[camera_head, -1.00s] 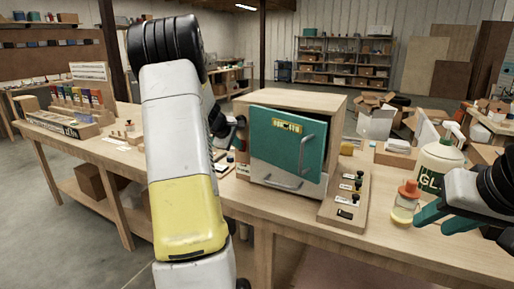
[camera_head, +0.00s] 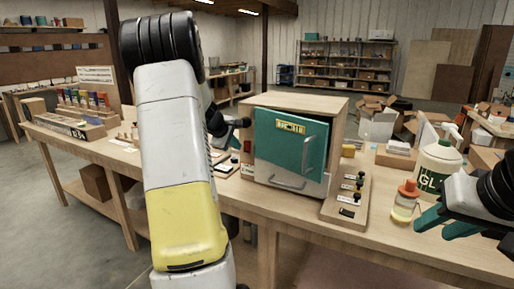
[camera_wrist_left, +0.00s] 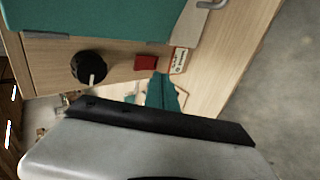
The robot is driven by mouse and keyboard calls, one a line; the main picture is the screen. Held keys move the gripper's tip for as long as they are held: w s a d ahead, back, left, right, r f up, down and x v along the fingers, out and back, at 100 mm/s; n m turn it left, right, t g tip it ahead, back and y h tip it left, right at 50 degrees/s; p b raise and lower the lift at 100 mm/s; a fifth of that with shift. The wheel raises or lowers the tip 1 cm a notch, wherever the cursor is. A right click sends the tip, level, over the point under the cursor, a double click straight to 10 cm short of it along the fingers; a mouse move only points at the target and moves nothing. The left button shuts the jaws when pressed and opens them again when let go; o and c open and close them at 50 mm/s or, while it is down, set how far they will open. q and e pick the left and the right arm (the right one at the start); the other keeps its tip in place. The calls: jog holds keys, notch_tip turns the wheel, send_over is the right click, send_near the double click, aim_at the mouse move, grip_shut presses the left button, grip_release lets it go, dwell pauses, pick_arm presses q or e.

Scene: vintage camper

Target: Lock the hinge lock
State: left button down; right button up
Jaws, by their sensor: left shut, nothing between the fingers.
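A wooden cabinet (camera_head: 337,107) with a teal door (camera_head: 290,148) stands on the workbench. The door looks nearly flush with the cabinet. The left wrist view shows the lower part of the teal door (camera_wrist_left: 130,15) and a round black knob (camera_wrist_left: 88,67) with a pale pointer on the wood beside it, possibly the hinge lock. My left gripper (camera_wrist_left: 163,92) is shut and empty, apart from the knob; my forearm hides most of it in the head view. My right gripper (camera_head: 447,222) looks open, by the bottles at the right.
A board with black knobs (camera_head: 348,200) lies right of the cabinet. A small bottle with an orange cap (camera_head: 404,203) and a large glue bottle (camera_head: 438,165) stand near my right gripper. Paint tubes in a rack (camera_head: 85,103) stand at the far left.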

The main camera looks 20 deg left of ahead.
pick_arm(q)
jog(key=v, duration=0.8)
jog(key=shift+s, duration=0.15)
jog(key=shift+s+f, duration=0.2)
jog(key=shift+f, duration=0.4)
send_near(246, 151)
jog(key=s+f+x, duration=0.1)
jog(key=x, duration=0.4)
jog(key=shift+w+d+r, duration=0.1)
jog(key=shift+w, duration=0.8)
